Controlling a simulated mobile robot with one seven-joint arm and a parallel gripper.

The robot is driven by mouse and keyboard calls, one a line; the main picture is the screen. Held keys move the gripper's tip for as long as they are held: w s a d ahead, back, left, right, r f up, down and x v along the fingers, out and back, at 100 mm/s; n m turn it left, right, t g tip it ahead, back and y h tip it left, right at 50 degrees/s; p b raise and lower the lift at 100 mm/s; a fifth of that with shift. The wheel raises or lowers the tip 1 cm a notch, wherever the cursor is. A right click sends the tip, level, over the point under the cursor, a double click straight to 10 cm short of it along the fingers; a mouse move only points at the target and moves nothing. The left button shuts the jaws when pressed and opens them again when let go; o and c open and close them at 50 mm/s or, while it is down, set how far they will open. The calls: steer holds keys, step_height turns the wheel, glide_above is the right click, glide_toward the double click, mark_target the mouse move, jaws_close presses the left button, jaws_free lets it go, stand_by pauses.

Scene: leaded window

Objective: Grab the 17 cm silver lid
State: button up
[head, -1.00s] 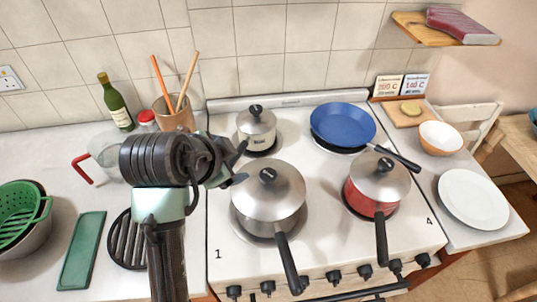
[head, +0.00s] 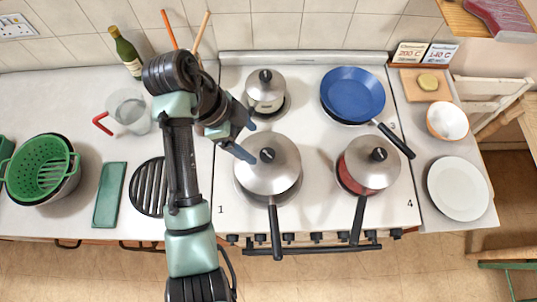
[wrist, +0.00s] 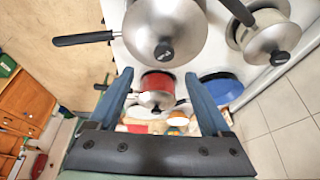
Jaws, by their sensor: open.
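Three pots with silver lids and black knobs stand on the white stove. In the head view one lid (head: 283,170) is on the large front-left pot, a smaller one (head: 264,92) on the back-left pot, and one (head: 366,172) on the red pot at front right. I cannot tell which measures 17 cm. My gripper (head: 247,138) is open and empty, by the back-left edge of the front-left lid as pictured. In the wrist view the front-left lid (wrist: 150,28) lies beyond the fingertips (wrist: 158,77), the back-left lid (wrist: 268,42) at right, and the red pot (wrist: 157,82) between the fingers.
A blue pan (head: 352,92) sits at the back right of the stove. Pot handles stick out over the front edge. A white plate (head: 458,189) and a bowl (head: 447,121) are at right. A glass jug (head: 129,110) and a green colander (head: 40,165) are at left.

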steer(key=b, duration=0.2)
glide_above(266, 154)
steer(key=a, duration=0.2)
step_height(266, 154, down, 4)
steer(key=shift+d+f, duration=0.1)
steer(key=shift+f, duration=0.05)
steer(key=shift+s+f, duration=0.1)
steer(key=shift+p+x, duration=1.25)
steer(key=shift+x, duration=1.1)
steer(key=shift+a+f, duration=0.1)
steer(key=shift+a, duration=0.1)
jaws_close()
